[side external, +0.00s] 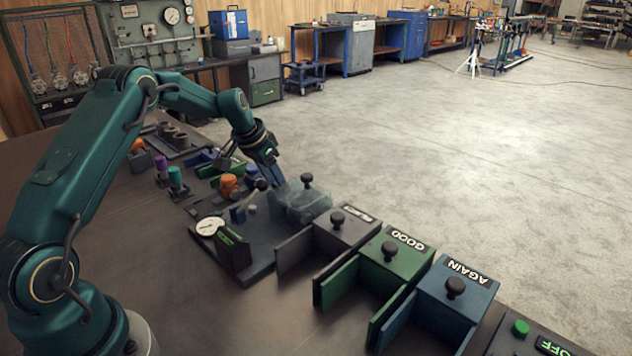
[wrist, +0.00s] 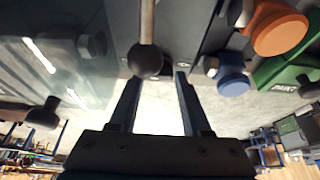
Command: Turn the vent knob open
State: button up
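My gripper (side external: 275,178) points down over the fixture at the middle of the bench. In the wrist view its two fingers (wrist: 158,76) are apart, with nothing between them. A dark ball knob on a grey rod (wrist: 145,61) is just beyond the fingertips, slightly left of the middle of the gap. A dark ball (side external: 261,184) also shows close to the fingers in the side view. An orange knob (wrist: 279,30) and a blue knob (wrist: 233,83) are to the right in the wrist view. No readable label tells me which knob is the vent knob.
A clear cover with a black knob (side external: 307,180) stands right of the gripper. Grey, green (side external: 393,258) and blue (side external: 455,290) bins with knobs run toward the front right. A white dial gauge (side external: 210,226) is nearer. Orange (side external: 228,182) and green (side external: 175,176) parts stand left.

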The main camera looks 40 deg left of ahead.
grip_shut()
jog(key=shift+n, duration=0.3)
jog(key=n+y, duration=0.1)
jog(key=n, duration=0.2)
jog(key=shift+d+n+y, duration=0.15)
jog(key=shift+n+y, duration=0.15)
jog(key=n+g+y, duration=0.1)
jog(key=n, duration=0.2)
jog(key=shift+w+d+n, duration=0.1)
jog(key=shift+n, duration=0.3)
jog(key=n+g+y, duration=0.1)
jog(key=n, duration=0.2)
jog(key=shift+w+n, duration=0.1)
jog(key=shift+n, duration=0.2)
jog(key=shift+d+n+g+y, duration=0.1)
jog(key=shift+n+g+y, duration=0.35)
jog(key=shift+n, duration=0.85)
jog(key=shift+n+g, duration=0.35)
jog(key=shift+n, duration=0.15)
